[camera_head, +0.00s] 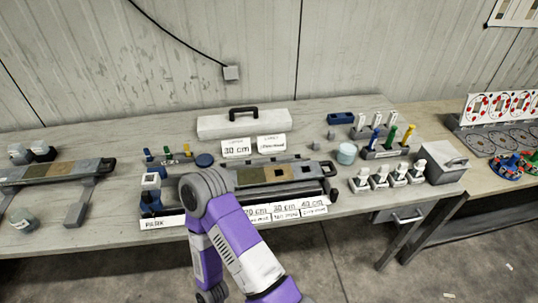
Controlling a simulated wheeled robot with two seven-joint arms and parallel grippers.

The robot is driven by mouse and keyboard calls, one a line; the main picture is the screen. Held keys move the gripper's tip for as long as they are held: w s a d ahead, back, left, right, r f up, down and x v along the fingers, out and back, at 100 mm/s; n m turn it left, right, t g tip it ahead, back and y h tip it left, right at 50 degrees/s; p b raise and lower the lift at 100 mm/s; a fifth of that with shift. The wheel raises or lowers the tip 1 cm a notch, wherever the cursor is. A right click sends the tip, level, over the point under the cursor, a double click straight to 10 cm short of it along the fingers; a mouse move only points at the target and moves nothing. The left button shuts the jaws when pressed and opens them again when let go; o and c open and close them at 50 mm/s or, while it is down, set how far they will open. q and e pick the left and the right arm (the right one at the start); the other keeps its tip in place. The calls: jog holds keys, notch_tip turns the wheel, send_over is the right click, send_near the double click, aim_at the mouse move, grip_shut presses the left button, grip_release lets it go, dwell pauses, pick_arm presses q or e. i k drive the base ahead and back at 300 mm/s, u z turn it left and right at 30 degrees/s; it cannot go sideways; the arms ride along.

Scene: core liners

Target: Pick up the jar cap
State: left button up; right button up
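A dark blue round disc (204,160), which looks like the jar cap, lies flat on the table left of centre, behind my purple arm. A pale blue-white jar (347,154) stands apart from it, to the right. One of my arms rises from the bottom edge and bends at a grey joint just in front of the disc; its other link runs back down to the bottom edge. I cannot tell which arm it is. Neither gripper's fingers can be seen.
A core tray (262,179) lies right of my arm. A white handled case (243,124) stands behind. Colored tools in a rack (386,152), white bottles (380,179) and a grey box (444,162) crowd the right. Another tray (50,172) sits left; bare table lies between.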

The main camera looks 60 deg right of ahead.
aim_at(203, 160)
jog(key=z, duration=2)
